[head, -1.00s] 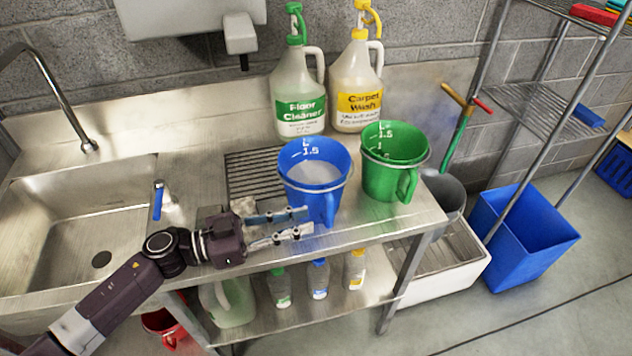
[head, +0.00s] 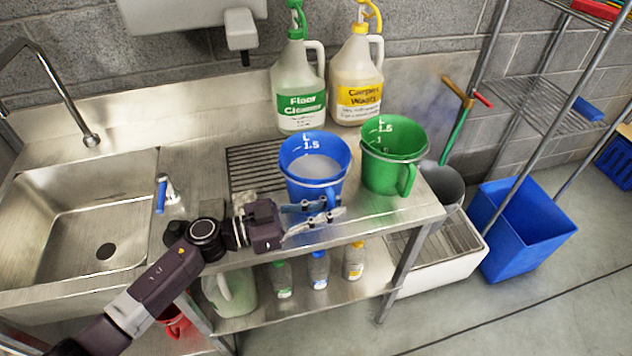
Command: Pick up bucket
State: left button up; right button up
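A blue measuring jug (head: 316,160) with white liquid inside and a handle on its near side stands on the steel counter (head: 400,212). My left gripper (head: 335,207) is at its handle, with one finger on either side of the handle's lower part. Whether the fingers press on the handle cannot be made out. A green jug (head: 390,158) stands just right of the blue one. A grey bucket (head: 442,184) sits at the mop sink, partly hidden by the counter. A red bucket (head: 173,322) is under the sink, mostly hidden by my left arm. My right gripper is out of view.
Floor cleaner (head: 299,88) and carpet wash (head: 357,80) jugs stand behind the measuring jugs. A sink basin (head: 75,220) and tap are at left. Several bottles stand on the lower shelf. A blue bin (head: 522,230) and wire shelving (head: 545,95) are at right.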

pick_arm(q)
grip_shut()
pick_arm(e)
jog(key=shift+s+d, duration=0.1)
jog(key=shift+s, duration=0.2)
pick_arm(q)
jog(key=shift+w+r, duration=0.1)
jog(key=shift+r, duration=0.15)
jog(key=shift+r, duration=0.1)
notch_tip(320, 180, up, 20)
jog(key=p, duration=0.3)
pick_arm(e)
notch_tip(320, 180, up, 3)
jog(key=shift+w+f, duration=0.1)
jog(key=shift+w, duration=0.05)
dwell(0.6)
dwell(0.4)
